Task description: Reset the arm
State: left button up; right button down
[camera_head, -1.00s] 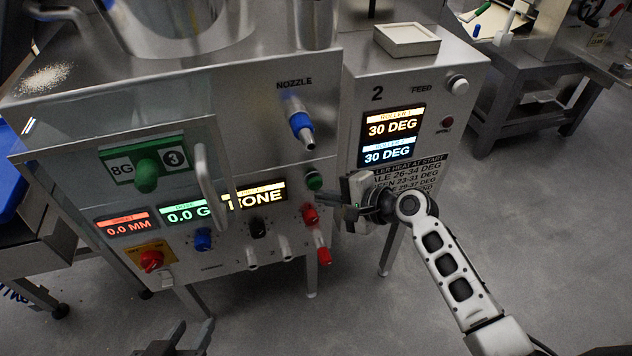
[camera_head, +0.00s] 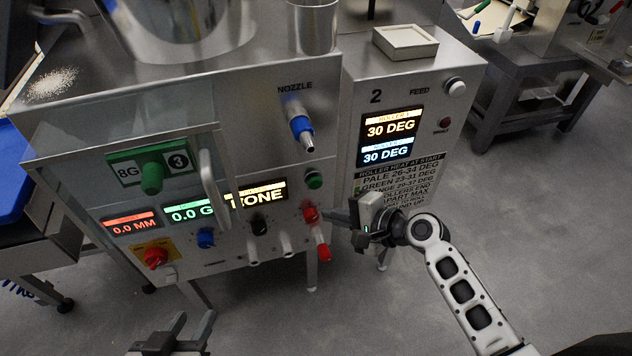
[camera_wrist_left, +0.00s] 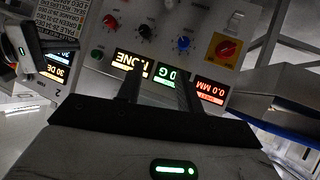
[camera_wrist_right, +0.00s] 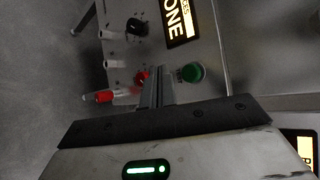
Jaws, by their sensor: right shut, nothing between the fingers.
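My right arm comes in from the right in the head view. Its gripper (camera_head: 338,216) is shut and empty, in front of the machine's lower right edge near the red knob (camera_head: 310,214). In the right wrist view the closed fingers (camera_wrist_right: 156,88) overlap the area between the red knob (camera_wrist_right: 142,77) and the green button (camera_wrist_right: 190,72); contact cannot be told. My left gripper (camera_head: 190,330) is at the bottom of the head view, low in front of the machine. Its fingers are apart and empty, as the left wrist view (camera_wrist_left: 157,92) also shows.
The steel machine carries a nozzle (camera_head: 302,131), a door handle (camera_head: 212,188), several knobs and lit displays. The roller unit (camera_head: 461,110) with 30 DEG readouts stands beside my right gripper. A steel table (camera_head: 530,75) is at the back right. Floor at right is open.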

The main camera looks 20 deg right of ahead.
dwell(0.6)
